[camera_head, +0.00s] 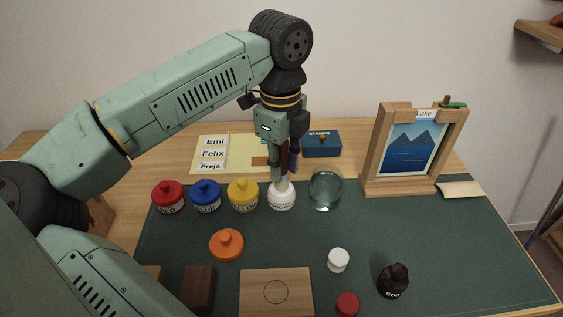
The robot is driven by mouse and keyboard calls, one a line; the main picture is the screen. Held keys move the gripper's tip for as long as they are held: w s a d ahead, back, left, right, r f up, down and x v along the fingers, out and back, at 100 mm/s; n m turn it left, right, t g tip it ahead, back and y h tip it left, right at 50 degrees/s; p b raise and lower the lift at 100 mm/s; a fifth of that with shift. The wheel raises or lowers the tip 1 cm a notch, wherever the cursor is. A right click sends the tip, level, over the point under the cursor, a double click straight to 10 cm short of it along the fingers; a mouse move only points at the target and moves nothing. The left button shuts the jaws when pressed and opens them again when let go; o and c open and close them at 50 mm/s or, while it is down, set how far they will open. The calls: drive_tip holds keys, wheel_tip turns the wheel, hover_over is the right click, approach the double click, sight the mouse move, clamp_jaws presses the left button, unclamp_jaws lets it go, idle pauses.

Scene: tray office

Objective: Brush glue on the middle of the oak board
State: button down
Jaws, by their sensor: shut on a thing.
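The oak board (252,291) lies on the green mat at the front middle, with a circle drawn at its middle; its near edge is cut off by the picture. A white pot (282,202) with dark lettering stands at the back of the mat. My gripper (283,174) points straight down just above this pot. It is shut on a thin upright brown thing, apparently the brush handle, which reaches down to the pot's pale top. The brush tip is hidden, and I cannot tell how deep it sits.
Red (168,197), blue (206,196) and yellow (243,195) pots stand left of the white pot; a clear glass (326,190) stands right. An orange knobbed piece (227,245), white cap (338,260), dark bottle (393,281) and red cap (347,304) surround the board. A wooden picture stand (376,152) rises right.

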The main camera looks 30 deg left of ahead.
drive_tip(key=shift+f+b, duration=0.5)
drive_tip(key=shift+b, duration=0.15)
idle(1.8)
drive_tip(key=shift+r, duration=0.1)
drive_tip(key=shift+r+p, duration=1.95)
drive_tip(key=shift+r, duration=1.55)
drive_tip(key=shift+s, duration=0.2)
